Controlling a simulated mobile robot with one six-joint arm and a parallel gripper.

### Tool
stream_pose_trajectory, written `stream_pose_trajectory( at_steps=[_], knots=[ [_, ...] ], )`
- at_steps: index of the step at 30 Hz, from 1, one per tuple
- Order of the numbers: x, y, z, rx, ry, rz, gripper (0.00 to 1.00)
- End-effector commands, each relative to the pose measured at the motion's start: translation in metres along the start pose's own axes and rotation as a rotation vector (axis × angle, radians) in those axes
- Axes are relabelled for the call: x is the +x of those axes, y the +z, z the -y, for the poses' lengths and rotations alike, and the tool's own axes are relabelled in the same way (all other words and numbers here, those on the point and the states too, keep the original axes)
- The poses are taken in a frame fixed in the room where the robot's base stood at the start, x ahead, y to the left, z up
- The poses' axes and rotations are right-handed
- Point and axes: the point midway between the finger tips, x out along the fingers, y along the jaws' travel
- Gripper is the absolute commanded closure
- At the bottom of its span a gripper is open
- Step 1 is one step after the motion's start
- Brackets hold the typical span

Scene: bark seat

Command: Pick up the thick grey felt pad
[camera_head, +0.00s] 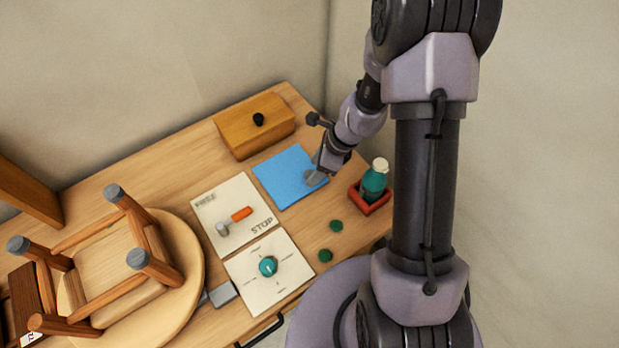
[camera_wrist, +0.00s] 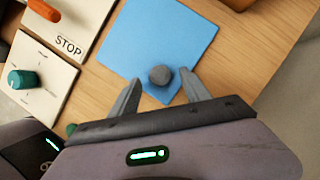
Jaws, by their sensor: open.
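The round grey felt pad (camera_wrist: 160,75) lies on a blue sheet (camera_wrist: 165,35), near the sheet's lower corner in the wrist view. In the head view the pad (camera_head: 315,179) is at the sheet's right side, partly hidden by my gripper (camera_head: 322,166). In the wrist view my gripper (camera_wrist: 158,79) is open, with one fingertip on each side of the pad. Gaps show between the pad and both fingers. I cannot tell the exact height of the fingertips over the sheet.
A teal bottle (camera_head: 375,178) in a red holder (camera_head: 371,202) stands right of the gripper. A wooden box (camera_head: 254,130) is behind the sheet. Switch (camera_head: 230,203) and dial panels (camera_head: 252,290) lie in front. An upturned stool (camera_head: 100,262) is at left.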

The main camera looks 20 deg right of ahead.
Motion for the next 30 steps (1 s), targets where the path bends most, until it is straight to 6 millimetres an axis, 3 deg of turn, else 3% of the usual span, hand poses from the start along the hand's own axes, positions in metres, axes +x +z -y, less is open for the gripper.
stream_pose_trajectory(
  at_steps=[3,9,18,30],
  knots=[
    [0.0157,-0.0012,-0.0005,0.000,0.001,0.000,0.45],
    [0.0145,-0.0001,-0.0003,0.000,0.000,0.000,0.45],
    [0.0143,-0.0003,-0.0004,0.000,0.000,0.000,1.00],
    [0.0073,0.0014,0.0003,-0.001,0.000,0.000,1.00]
  ],
)
